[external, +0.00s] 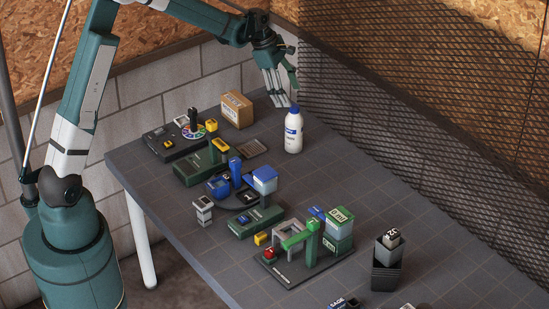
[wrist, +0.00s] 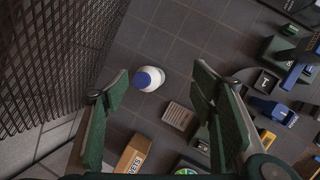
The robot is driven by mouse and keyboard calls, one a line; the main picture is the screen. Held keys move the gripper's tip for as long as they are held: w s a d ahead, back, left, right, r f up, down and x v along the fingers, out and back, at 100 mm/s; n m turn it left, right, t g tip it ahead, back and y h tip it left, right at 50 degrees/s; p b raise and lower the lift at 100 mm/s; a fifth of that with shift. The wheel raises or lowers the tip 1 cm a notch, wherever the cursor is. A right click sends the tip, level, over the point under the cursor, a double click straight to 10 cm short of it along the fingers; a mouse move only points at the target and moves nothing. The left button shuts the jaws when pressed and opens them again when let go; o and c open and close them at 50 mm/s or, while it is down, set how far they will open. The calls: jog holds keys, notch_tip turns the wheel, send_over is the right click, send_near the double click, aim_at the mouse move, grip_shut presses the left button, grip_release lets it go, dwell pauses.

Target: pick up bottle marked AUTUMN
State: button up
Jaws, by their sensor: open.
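A white bottle with a blue cap and a blue label (external: 293,133) stands upright on the grey tiled table near the mesh wall. Its label is too small to read, so I cannot tell if it says AUTUMN. In the wrist view the bottle (wrist: 146,80) is seen from above, cap towards me, and it appears between and beyond my fingers. My gripper (external: 283,98) is open and empty, above and slightly left of the bottle in the external view. In the wrist view the two green-padded fingers of my gripper (wrist: 162,80) are spread wide apart.
A cardboard box (external: 237,110) stands left of the bottle, and a flat slotted plate (external: 252,148) lies near it. Several green, blue and black devices fill the table's middle. A dark holder (external: 387,270) stands at the front right. The mesh wall (external: 400,95) rises behind the bottle.

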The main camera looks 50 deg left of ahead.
aim_at(294, 106)
jog(key=w+f+n, duration=0.1)
jog(key=f, duration=0.1)
jog(key=w+a+f+n, duration=0.1)
jog(key=w+f, duration=0.1)
jog(key=f, duration=0.1)
jog(key=w+a+f+n, duration=0.1)
jog(key=f, duration=0.2)
jog(key=shift+w+a+f+h+b, duration=0.2)
jog(key=shift+a+f+h+b, duration=0.1)
jog(key=shift+b, duration=0.1)
jog(key=shift+d, duration=0.1)
jog(key=shift+x, duration=1.2)
jog(key=shift+f, duration=0.1)
jog(key=shift+x, duration=2.55)
jog(key=shift+s+f, duration=0.1)
